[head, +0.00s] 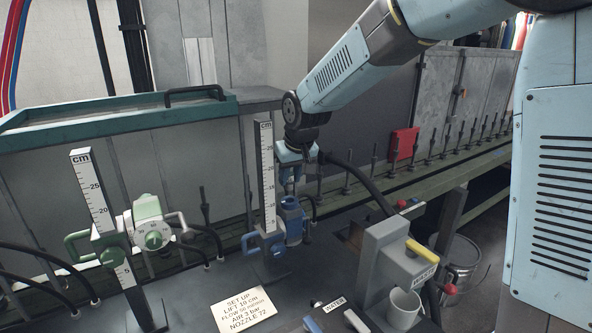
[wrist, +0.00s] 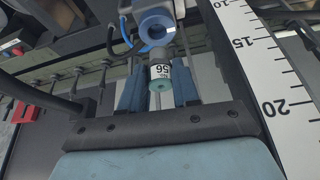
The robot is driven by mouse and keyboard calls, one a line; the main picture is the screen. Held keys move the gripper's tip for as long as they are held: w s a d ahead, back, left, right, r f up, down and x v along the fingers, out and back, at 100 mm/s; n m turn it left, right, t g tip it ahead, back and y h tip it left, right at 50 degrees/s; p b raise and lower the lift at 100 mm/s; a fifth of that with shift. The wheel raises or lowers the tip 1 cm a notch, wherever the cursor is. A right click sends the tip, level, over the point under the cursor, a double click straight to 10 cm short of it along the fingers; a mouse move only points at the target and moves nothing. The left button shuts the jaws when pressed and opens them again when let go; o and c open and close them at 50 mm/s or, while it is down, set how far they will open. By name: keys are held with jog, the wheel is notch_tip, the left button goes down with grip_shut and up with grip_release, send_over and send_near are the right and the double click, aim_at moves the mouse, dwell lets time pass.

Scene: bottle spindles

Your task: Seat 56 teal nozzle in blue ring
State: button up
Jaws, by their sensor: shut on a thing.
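The nozzle marked 56 (wrist: 160,76) has a white label and a teal end, and sits between the two dark blue fingers of my gripper (wrist: 158,88). My gripper is shut on it. The blue ring (wrist: 155,27) is just beyond the nozzle in the wrist view, its round opening facing me. In the head view my gripper (head: 291,180) hangs over the blue holder (head: 291,218) beside the upright scale. The nozzle's far end appears close to the ring's rim; I cannot tell whether they touch. The nozzle is too small to make out in the head view.
The white cm scale (head: 266,180) stands close on the left of my gripper. A green holder (head: 150,225) with a second scale (head: 95,200) is further left. A grey wash station (head: 395,265) with a cup (head: 403,308) is at the right front.

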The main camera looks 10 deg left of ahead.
aim_at(291, 189)
jog(key=shift+f, duration=1.65)
jog(key=shift+s+f, duration=0.15)
jog(key=shift+f, duration=0.35)
jog(key=shift+s+d+f, duration=0.1)
jog(key=shift+f, duration=0.05)
jog(key=o, duration=0.6)
jog(key=shift+o, duration=0.8)
jog(key=o, duration=0.3)
jog(key=shift+o, duration=0.3)
jog(key=shift+w, duration=0.2)
jog(key=shift+r, duration=0.3)
